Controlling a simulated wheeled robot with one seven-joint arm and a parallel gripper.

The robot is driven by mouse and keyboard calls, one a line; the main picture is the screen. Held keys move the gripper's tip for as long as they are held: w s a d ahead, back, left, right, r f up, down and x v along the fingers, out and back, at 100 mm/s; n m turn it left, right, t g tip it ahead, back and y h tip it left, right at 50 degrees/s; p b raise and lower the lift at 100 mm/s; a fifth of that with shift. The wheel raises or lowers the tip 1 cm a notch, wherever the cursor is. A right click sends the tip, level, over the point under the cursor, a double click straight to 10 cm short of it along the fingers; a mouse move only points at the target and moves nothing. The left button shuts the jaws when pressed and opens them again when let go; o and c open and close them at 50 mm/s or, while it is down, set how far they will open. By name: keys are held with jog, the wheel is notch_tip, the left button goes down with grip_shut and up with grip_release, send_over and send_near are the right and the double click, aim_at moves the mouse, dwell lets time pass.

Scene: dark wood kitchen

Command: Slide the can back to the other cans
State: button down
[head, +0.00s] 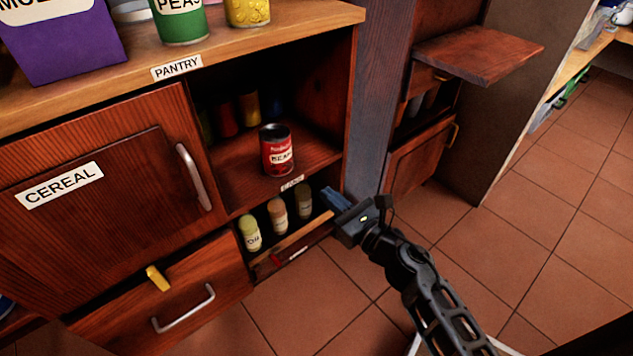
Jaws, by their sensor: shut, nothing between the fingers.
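A red can labelled beans (278,152) stands upright near the front edge of the open pantry shelf. Several other cans stand in the shadow at the back of that shelf, among them a red one (227,119) and a yellow one (249,107). There is a gap between the beans can and these back cans. My gripper (334,199) is shut and empty. It is in front of the cabinet, lower than the beans can and to its right, and appears apart from it.
Below is a rack with several jars (278,215). A closed cereal door (106,190) is left of the shelf opening. A grey post (377,90) borders it on the right. A wooden ledge (480,52) juts out beyond. The tiled floor (560,230) at right is clear.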

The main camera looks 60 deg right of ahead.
aim_at(286, 159)
jog(key=x, duration=1.3)
jog(key=shift+w, duration=0.15)
